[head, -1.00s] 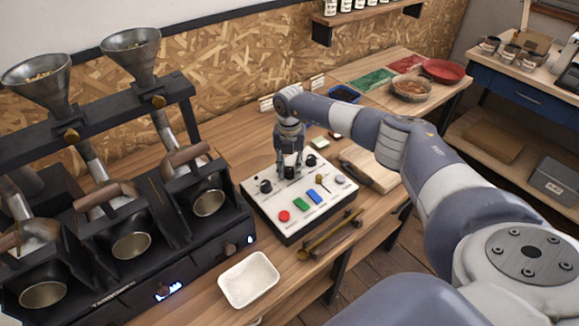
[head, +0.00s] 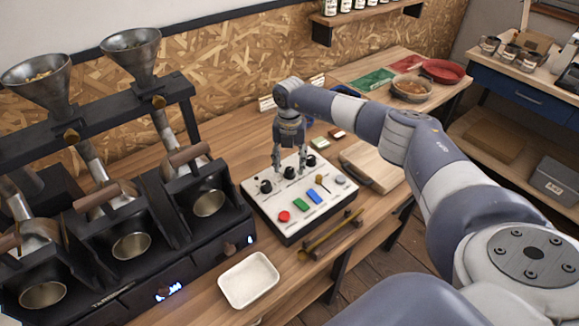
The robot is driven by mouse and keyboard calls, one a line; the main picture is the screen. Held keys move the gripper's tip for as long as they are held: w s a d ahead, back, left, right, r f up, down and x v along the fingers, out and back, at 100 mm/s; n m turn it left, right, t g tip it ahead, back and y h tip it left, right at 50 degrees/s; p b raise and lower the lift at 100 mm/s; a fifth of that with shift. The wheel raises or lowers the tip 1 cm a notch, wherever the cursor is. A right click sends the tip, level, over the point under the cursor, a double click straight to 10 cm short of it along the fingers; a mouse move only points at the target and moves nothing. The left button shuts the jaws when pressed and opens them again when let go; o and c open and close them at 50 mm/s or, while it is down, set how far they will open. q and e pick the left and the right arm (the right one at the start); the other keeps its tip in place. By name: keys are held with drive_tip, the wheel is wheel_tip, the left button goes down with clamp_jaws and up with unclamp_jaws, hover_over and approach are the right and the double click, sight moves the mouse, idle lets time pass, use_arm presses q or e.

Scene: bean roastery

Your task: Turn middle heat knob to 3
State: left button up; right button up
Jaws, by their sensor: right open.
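The white control box (head: 262,202) sits on the wooden bench. Three black heat knobs stand in a row along its back part: the left knob (head: 265,187), the middle knob (head: 289,172) and the right knob (head: 310,160). My right gripper (head: 289,168) points down over the middle knob, with its fingers spread to either side and apart from the knob. It is open and empty. The marks around the middle knob are too small to read. My left gripper is not in view.
The box also carries a red button (head: 284,216), a green switch (head: 300,204), a blue switch (head: 314,196) and a small lever (head: 321,181). A roaster (head: 130,235) stands left, a white tray (head: 249,279) in front, a wooden board (head: 370,166) right.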

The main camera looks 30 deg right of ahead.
sight(290, 169)
wheel_tip(290, 169, up, 10)
idle(0.3)
idle(0.4)
